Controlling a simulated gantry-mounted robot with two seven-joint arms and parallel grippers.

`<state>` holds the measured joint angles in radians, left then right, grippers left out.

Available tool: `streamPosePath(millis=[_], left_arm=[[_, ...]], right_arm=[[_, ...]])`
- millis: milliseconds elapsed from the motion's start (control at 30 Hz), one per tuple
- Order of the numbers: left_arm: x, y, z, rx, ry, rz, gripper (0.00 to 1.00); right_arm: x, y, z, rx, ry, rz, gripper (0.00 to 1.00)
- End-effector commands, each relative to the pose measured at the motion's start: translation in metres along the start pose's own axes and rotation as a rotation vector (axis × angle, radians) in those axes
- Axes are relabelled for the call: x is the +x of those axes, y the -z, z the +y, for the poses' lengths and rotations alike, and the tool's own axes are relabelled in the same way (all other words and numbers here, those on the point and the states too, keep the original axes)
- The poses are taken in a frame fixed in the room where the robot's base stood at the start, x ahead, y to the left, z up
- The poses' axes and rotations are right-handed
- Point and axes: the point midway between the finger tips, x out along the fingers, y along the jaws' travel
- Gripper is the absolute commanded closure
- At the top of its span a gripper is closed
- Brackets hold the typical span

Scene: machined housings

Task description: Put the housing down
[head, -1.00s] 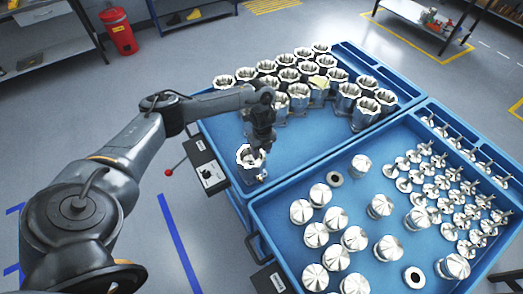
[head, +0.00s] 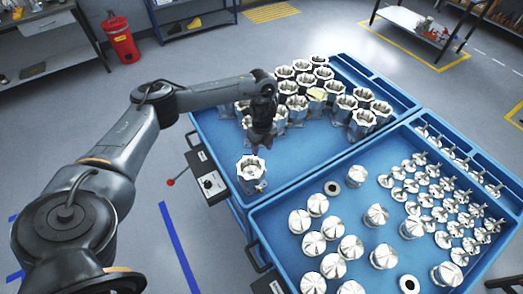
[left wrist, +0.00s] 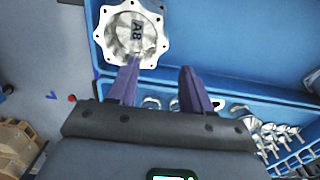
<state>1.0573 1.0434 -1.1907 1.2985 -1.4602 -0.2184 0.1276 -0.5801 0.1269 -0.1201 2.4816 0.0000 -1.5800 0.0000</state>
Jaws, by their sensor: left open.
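A silver machined housing (head: 251,175) with a scalloped top rim stands upright and alone near the left front corner of the far blue tray (head: 300,150). In the left wrist view the housing (left wrist: 150,38) shows its open top, with "A8" marked inside. My left gripper (head: 256,146) is above and behind the housing in the head view, apart from it. In the left wrist view my left gripper (left wrist: 160,80) has its two fingers spread with nothing between them. My right gripper is not in view.
Several similar housings (head: 345,103) stand grouped at the back of the far tray. The near blue tray (head: 280,215) holds several domed parts (head: 332,228), rings (head: 332,187) and small stemmed parts. Bare tray floor lies right of the lone housing.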

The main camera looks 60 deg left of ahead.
Motion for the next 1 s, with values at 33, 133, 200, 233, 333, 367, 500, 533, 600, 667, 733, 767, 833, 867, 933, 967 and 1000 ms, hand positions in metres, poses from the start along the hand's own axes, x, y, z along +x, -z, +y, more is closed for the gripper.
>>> streamPosePath(millis=[33,133,200,233,333,367,500,533,600,667,733,767,833,867,933,967,1000], left_arm=[[-0.01,0.0,-0.001,0.001,0.002,0.0,0.5],[-0.016,0.003,-0.001,0.005,0.003,0.001,0.5],[-0.013,0.01,-0.003,0.02,0.01,0.002,0.5],[-0.011,0.016,-0.005,0.031,0.016,0.003,0.5],[0.006,0.05,-0.015,0.087,0.06,0.01,0.5],[0.013,0.064,-0.019,0.108,0.078,0.016,0.5],[0.048,0.161,-0.033,0.199,0.213,0.072,0.5],[0.054,0.186,-0.034,0.209,0.248,0.092,0.5],[0.06,0.245,-0.033,0.206,0.337,0.148,0.5],[0.06,0.292,-0.029,0.173,0.41,0.202,0.5],[0.052,0.336,-0.022,0.102,0.485,0.263,0.5],[0.047,0.351,-0.019,0.06,0.512,0.287,0.5],[0.033,0.379,-0.009,-0.06,0.561,0.339,0.5],[0.027,0.386,-0.004,-0.12,0.576,0.359,0.5],[0.013,0.394,0.008,-0.278,0.596,0.393,0.5],[0.007,0.393,0.014,-0.353,0.598,0.403,0.5],[0.001,0.39,0.023,-0.455,0.593,0.412,0.5]], right_arm=[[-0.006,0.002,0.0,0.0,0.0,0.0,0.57],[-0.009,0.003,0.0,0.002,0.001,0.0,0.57],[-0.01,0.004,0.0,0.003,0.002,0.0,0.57],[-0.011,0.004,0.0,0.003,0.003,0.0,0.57],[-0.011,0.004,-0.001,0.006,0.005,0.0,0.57],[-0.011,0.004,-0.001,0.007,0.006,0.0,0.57],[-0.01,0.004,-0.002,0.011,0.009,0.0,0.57],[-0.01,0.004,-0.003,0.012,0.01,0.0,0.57],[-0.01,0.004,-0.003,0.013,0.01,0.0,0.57],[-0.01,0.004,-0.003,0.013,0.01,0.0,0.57],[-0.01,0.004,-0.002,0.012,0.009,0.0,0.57],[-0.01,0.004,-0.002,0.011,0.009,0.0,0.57],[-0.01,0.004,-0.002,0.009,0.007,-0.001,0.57],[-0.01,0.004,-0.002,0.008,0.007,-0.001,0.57],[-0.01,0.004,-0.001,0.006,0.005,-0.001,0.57],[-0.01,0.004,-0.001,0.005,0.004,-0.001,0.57],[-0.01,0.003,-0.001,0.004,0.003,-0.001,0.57]])
